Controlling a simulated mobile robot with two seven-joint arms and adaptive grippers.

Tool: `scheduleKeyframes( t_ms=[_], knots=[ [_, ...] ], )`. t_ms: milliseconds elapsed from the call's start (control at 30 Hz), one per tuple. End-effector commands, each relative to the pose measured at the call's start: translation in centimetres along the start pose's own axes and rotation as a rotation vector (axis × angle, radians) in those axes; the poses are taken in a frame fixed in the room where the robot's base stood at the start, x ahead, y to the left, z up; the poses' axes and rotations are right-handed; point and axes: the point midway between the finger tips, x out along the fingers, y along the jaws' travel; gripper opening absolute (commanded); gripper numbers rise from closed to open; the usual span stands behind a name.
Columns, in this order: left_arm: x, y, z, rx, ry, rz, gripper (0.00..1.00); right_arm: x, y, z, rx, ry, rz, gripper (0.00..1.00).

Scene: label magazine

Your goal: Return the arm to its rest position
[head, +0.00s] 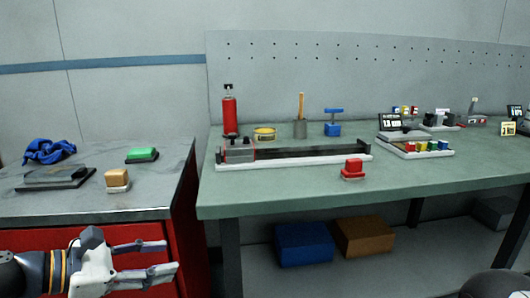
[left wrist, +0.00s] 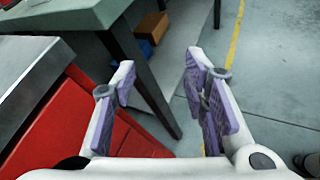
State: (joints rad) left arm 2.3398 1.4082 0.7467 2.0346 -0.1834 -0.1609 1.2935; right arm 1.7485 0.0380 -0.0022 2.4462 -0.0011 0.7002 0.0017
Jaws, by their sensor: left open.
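My left gripper (head: 170,261) is in the lower left of the head view, in front of the red cabinet (head: 190,225) and below its grey top. Its fingers are apart and nothing is between them. It also shows in the left wrist view (left wrist: 160,95), with its purple-padded fingers spread and floor and a table leg beyond them. My right gripper is not in either view; a dark rounded shape sits at the lower right corner of the head view.
The green workbench (head: 290,196) holds a long tray (head: 310,158), a red block (head: 353,167) and a red bottle (head: 229,110). The grey cabinet top (head: 85,208) holds a tan block (head: 118,178) and a green block (head: 142,154). Blue (head: 303,243) and brown (head: 363,236) boxes lie under the bench.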

Motion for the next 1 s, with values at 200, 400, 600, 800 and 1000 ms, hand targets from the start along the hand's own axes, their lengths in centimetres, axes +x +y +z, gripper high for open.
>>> scheduleKeyframes(
  t_ms=[200,400,600,800,1000],
  knots=[
    [4.2,-18.1,-8.6,0.413,0.263,-0.419,0.41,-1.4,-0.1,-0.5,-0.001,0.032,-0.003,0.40],
    [-3.9,-33.1,-17.7,0.946,0.381,-0.949,0.41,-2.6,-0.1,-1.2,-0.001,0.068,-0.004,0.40],
    [-14.3,-37.7,-22.2,1.445,0.302,-1.414,0.41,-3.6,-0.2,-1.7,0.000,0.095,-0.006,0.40],
    [-16.6,-37.7,-23.0,1.580,0.250,-1.528,0.41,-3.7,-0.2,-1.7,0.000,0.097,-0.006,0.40],
    [-16.5,-37.8,-23.0,1.576,0.251,-1.525,0.41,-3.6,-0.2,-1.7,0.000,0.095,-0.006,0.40]
  ],
)
